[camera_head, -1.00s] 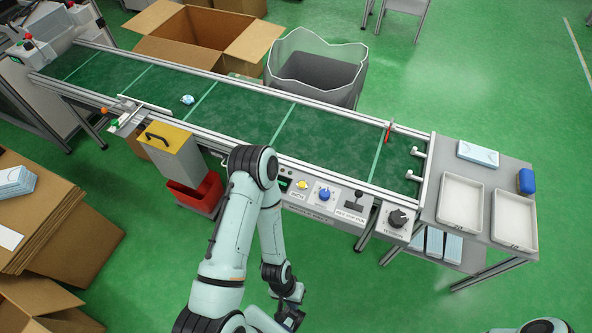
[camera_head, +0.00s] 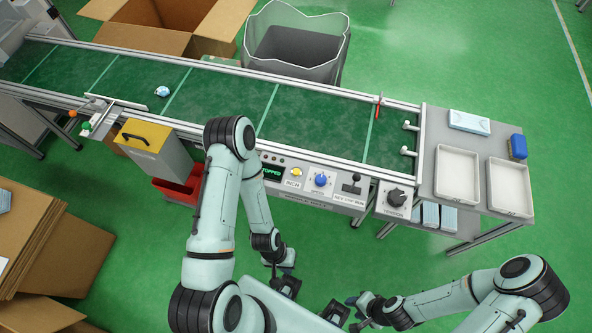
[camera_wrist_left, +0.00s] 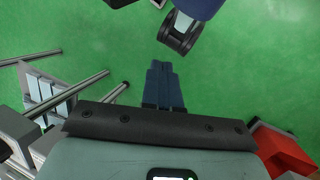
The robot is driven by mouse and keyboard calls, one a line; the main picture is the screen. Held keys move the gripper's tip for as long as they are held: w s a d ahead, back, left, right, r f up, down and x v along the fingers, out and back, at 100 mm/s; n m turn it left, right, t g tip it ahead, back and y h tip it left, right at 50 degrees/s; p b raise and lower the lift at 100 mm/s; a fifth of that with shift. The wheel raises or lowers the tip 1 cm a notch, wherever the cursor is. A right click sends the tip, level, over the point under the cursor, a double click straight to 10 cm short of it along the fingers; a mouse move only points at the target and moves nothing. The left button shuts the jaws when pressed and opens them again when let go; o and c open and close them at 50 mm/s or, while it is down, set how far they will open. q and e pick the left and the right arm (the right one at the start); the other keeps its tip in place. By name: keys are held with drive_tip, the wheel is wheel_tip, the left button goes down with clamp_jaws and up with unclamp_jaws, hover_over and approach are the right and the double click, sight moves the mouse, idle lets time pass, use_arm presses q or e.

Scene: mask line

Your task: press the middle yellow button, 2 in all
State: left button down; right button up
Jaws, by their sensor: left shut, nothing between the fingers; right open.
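The yellow button (camera_head: 296,171) sits on the front control panel of the conveyor, between a small display (camera_head: 272,171) and a blue knob. It is a single yellow button in the head view, and nothing touches it. My left gripper (camera_head: 287,284) hangs in front of and below the panel, apart from the button. Its fingers (camera_wrist_left: 163,88) are together and empty in the left wrist view, over green floor. My right gripper (camera_head: 338,312) is open, low at the bottom centre, to the right of the left one. The button is not visible in the left wrist view.
The panel also has a blue speed knob (camera_head: 320,180), a black lever (camera_head: 352,187) and a tension knob (camera_head: 397,199). A small masklike item (camera_head: 162,91) lies on the green belt (camera_head: 230,99). A red bin (camera_head: 172,189) stands left of my left arm. White trays (camera_head: 458,177) are at right.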

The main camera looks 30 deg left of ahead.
sight(295, 173)
use_arm(q)
drive_tip(key=w+a+r+n+t+p, duration=0.1)
drive_tip(key=w+a+r+n+t, duration=0.1)
drive_tip(key=w+n, duration=0.3)
drive_tip(key=w+a+r+n+t+p, duration=0.1)
drive_tip(key=w+a+r+n+t, duration=0.2)
drive_tip(key=w, duration=0.7)
drive_tip(key=w+a+r+n+t+p, duration=0.1)
drive_tip(key=w+a+r+n+t, duration=0.1)
drive_tip(key=w+r+n, duration=0.3)
drive_tip(key=shift+w+a+r+n+t+y, duration=0.15)
drive_tip(key=shift+w+a+n, duration=0.15)
drive_tip(key=shift+w, duration=0.25)
drive_tip(key=shift+w+a+f+n+t+y, duration=0.1)
drive_tip(key=shift+w+a+n, duration=0.15)
drive_tip(key=shift+w+n, duration=0.25)
drive_tip(key=shift+w+a+r+n+t+y, duration=0.15)
drive_tip(key=shift+w+a+n, duration=0.15)
drive_tip(key=shift+w, duration=0.3)
drive_tip(key=w+a+r+n+t+y, duration=0.1)
drive_tip(key=w+a+r+n+t, duration=0.1)
drive_tip(key=w+a+r+n, duration=0.2)
drive_tip(key=shift+w+a+r+n+p, duration=0.4)
drive_tip(key=shift+w+r+n, duration=0.35)
drive_tip(key=shift+w, duration=0.35)
use_arm(e)
drive_tip(key=w+r, duration=0.3)
drive_tip(key=r, duration=0.2)
drive_tip(key=shift+w, duration=0.25)
